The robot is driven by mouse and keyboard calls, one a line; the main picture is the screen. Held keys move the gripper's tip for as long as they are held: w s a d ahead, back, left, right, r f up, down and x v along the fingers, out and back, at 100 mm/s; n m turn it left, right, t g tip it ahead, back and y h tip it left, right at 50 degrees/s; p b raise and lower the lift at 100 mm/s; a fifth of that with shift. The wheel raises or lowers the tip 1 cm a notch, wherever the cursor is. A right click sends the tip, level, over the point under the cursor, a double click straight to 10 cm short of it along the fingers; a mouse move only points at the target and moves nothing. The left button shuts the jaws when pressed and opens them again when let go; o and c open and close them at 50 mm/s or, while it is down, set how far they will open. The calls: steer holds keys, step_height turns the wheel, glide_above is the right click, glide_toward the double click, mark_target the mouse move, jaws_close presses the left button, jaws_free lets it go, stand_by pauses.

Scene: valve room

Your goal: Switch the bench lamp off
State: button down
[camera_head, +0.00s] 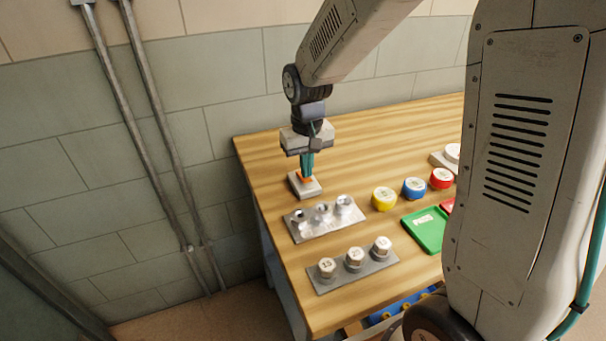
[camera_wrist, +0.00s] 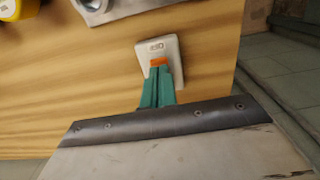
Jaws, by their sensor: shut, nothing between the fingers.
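A small pale switch block (camera_head: 304,186) with an orange rocker (camera_head: 303,178) sits on the wooden bench near its left end. The block (camera_wrist: 172,46) and the orange rocker (camera_wrist: 158,61) also show in the wrist view. My gripper (camera_head: 306,175) points down over the block, its green fingers together and empty. In the wrist view the fingertips (camera_wrist: 158,68) are at the orange rocker and cover part of it. I cannot tell whether they touch it. No lamp head can be made out in either view.
A metal plate with several sockets (camera_head: 326,228) lies just in front of the block. A second plate (camera_head: 345,275) holds numbered hex pieces. Yellow (camera_head: 384,198), blue (camera_head: 414,188) and red (camera_head: 441,178) round pieces stand to the right, near a green tray (camera_head: 431,243). The bench behind is clear.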

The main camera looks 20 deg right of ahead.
steer(key=shift+f, duration=0.5)
steer(key=shift+r, duration=3.55)
steer(key=shift+s+f, duration=0.1)
steer(key=shift+s, duration=0.15)
steer(key=s+d+r, duration=0.1)
steer(key=s+r, duration=0.3)
steer(key=s, duration=0.8)
steer(key=s+d+r+t, duration=0.1)
steer(key=s+r, duration=0.3)
steer(key=s, duration=0.9)
steer(key=shift+s+d+r, duration=0.15)
steer(key=shift+s+d, duration=0.1)
steer(key=shift+d, duration=0.2)
